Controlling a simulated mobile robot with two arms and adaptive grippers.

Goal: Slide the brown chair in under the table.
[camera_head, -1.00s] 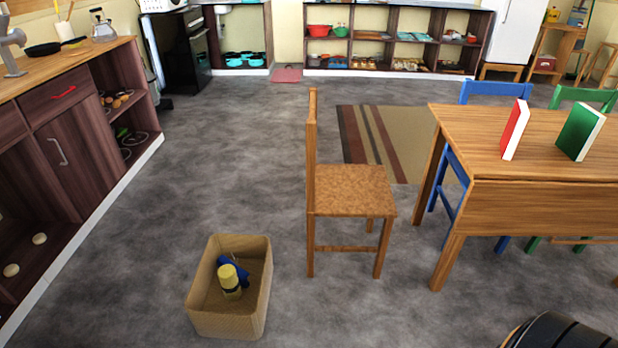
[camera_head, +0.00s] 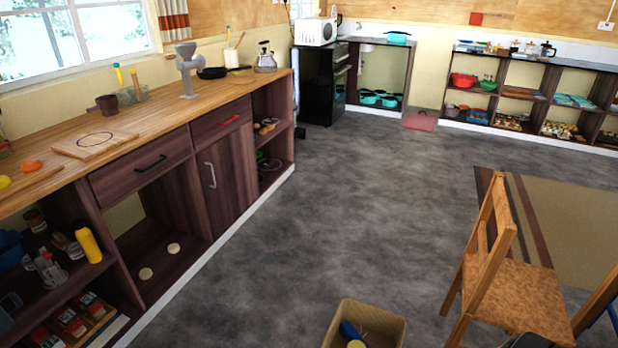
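The brown chair (camera_head: 521,294) stands upright on the floor at the lower right of the head view. Its tall backrest (camera_head: 490,245) is on its left side and its seat extends to the right. The lower parts of its legs are partly cut off by the frame's bottom edge. A wooden strip at the right edge, just right of the seat, looks like a leg of the table (camera_head: 597,298); the tabletop is out of view. Neither of my grippers can be made out in view.
A long counter (camera_head: 150,185) with open shelves runs along the left. A striped rug (camera_head: 570,215) lies behind the chair. Grey floor in the middle is clear.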

